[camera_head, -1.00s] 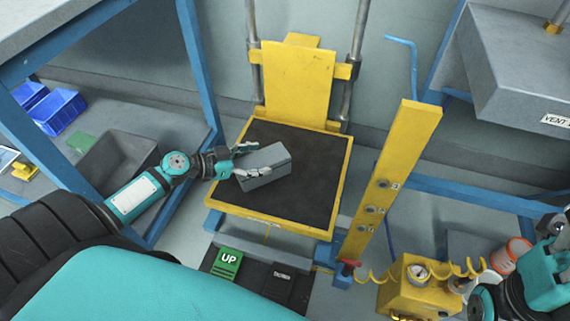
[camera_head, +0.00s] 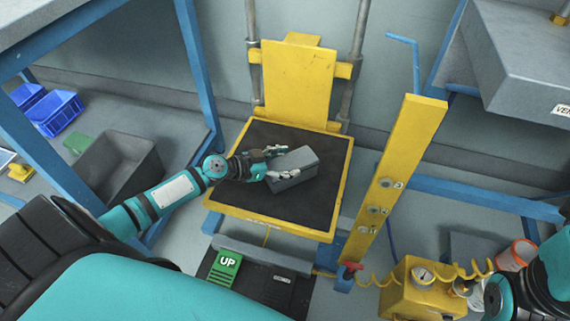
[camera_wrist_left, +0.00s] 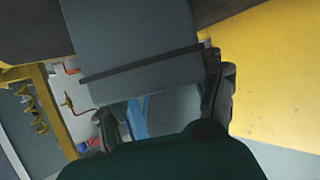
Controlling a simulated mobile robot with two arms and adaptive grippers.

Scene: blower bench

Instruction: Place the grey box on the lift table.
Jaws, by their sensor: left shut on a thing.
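The grey box (camera_head: 294,168) is over the black top of the yellow-edged lift table (camera_head: 250,204) in the head view. My left gripper (camera_head: 280,165) is shut on the box's near left end. In the left wrist view the grey box (camera_wrist_left: 135,45) fills the upper middle between the two fingers of my left gripper (camera_wrist_left: 160,115). I cannot tell whether the box's underside touches the table top. My right arm shows at the lower right edge of the head view, but its fingertips are not visible.
A yellow post (camera_head: 400,160) with several buttons stands right of the lift table. Below it is a yellow box with a gauge (camera_head: 422,275) and coiled hose. A green UP pedal (camera_head: 226,265) lies in front. Blue bins (camera_head: 58,110) and an open grey bin (camera_head: 115,165) are left.

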